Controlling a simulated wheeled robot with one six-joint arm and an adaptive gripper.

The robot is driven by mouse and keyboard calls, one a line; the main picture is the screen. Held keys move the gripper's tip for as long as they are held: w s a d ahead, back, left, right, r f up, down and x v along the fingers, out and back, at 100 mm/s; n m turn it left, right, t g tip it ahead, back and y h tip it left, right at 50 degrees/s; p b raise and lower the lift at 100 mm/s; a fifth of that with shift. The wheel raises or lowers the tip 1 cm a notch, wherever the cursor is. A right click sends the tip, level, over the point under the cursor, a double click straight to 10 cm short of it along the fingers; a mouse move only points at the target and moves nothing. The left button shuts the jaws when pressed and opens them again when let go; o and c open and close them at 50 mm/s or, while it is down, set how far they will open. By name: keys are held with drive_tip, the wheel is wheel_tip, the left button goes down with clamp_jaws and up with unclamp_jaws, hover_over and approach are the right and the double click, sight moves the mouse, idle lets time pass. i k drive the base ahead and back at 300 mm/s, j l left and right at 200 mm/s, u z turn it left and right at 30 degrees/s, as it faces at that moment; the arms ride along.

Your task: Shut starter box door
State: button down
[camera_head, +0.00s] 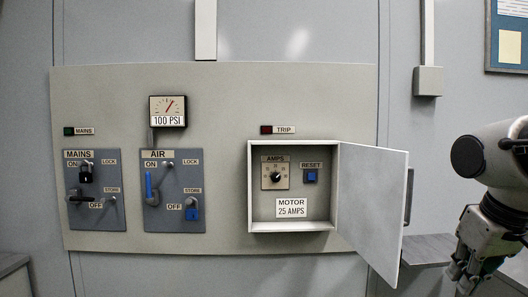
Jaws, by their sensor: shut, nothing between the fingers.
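The starter box (334,228) is mounted on the wall panel with its front open. Its white door (373,205) is hinged on the right side and stands swung wide open to the right. A dark handle (408,196) shows at the door's outer edge. Inside the box are an AMPS dial (276,177), a blue RESET button (311,177) and a MOTOR 25 AMPS label (291,208). My gripper (464,275) is at the lower right, right of the door and apart from it in the picture. It is shut and empty, pointing down.
Left of the box are the MAINS plate (107,210) with a black padlock and the AIR plate (161,215) with a blue lever and blue padlock. A pressure gauge (168,106) reads 100 PSI. A grey ledge (428,247) lies behind the door's lower right.

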sight(376, 184)
drive_tip(key=l+u, duration=0.3)
drive_tip(key=l, duration=0.5)
drive_tip(key=l+u, duration=0.3)
drive_tip(key=l, duration=0.55)
drive_tip(key=k+l+u, duration=0.1)
drive_tip(key=l+u, duration=0.2)
drive_tip(key=l, duration=0.45)
drive_tip(key=k+l, duration=0.15)
drive_tip(key=k, duration=0.2)
drive_tip(key=k+l+u, duration=0.1)
drive_tip(key=k, duration=0.25)
drive_tip(key=i+l+u, duration=0.2)
drive_tip(key=i, duration=0.15)
